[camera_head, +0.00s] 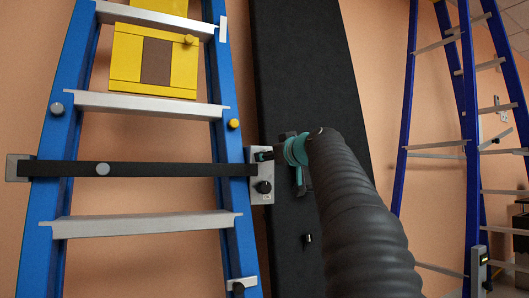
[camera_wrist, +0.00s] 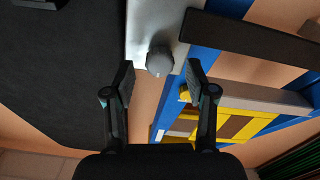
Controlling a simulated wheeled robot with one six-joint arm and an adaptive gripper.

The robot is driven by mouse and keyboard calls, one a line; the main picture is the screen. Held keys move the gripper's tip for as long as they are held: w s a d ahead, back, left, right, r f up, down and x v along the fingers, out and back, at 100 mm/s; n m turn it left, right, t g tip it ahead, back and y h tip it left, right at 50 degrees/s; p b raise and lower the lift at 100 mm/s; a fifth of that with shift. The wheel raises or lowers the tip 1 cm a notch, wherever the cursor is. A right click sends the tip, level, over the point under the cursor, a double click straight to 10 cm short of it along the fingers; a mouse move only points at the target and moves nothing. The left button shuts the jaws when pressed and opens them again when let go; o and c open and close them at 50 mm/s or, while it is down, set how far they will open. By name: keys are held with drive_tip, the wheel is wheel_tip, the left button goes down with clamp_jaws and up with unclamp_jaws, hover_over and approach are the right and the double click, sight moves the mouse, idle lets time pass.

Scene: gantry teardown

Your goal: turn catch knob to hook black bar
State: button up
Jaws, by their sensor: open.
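The dark catch knob (camera_head: 263,187) sits on a silver plate (camera_head: 258,164) at the right rail of the blue ladder. It also shows in the wrist view (camera_wrist: 159,60), with a pale mark on its face. The black bar (camera_head: 140,169) lies level across the ladder, its right end at the plate. In the wrist view the bar (camera_wrist: 250,38) runs to the right of the plate. My gripper (camera_wrist: 160,74) is open and empty. Its fingertips stand on either side of the knob in that view; whether they reach its depth I cannot tell. In the head view my gripper (camera_head: 282,156) is beside the plate.
A dark upright panel (camera_head: 305,70) stands behind my arm, right of the ladder (camera_head: 60,125). A yellow box with a brown panel (camera_head: 155,60) is on the ladder above the bar. Another blue ladder (camera_head: 470,130) stands at the right. Round studs sit on the near ladder's rails.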

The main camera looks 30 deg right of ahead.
drive_tip(key=shift+w, duration=1.3)
drive_tip(key=shift+c, duration=0.2)
clamp_jaws()
drive_tip(key=shift+a, duration=0.1)
